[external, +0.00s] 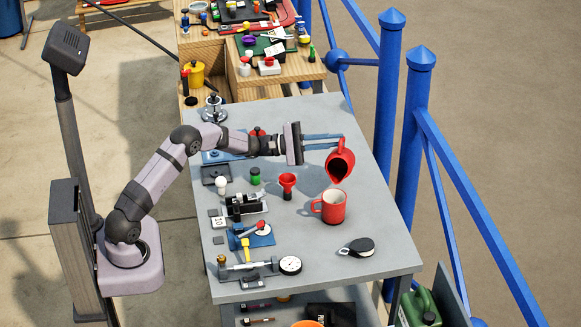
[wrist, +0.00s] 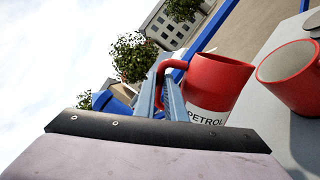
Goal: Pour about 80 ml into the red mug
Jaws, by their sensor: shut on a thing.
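A red jug (external: 340,164) hangs above the table in the external view, tilted with its spout down toward the red mug. My gripper (external: 337,145) is shut on its handle. The wrist view shows the jug (wrist: 218,82) with a white "PETROL" label, and my gripper's blue fingers (wrist: 171,98) at the handle. The red mug (external: 329,207) stands upright on the grey table, below and slightly left of the jug; its pale inside shows. The mug (wrist: 291,76) is at the right edge of the wrist view. No stream is visible, and I cannot tell the liquid level in either.
A dial gauge (external: 290,265) and several tools line the table's left side. Blue railing posts (external: 408,140) stand beyond the right edge.

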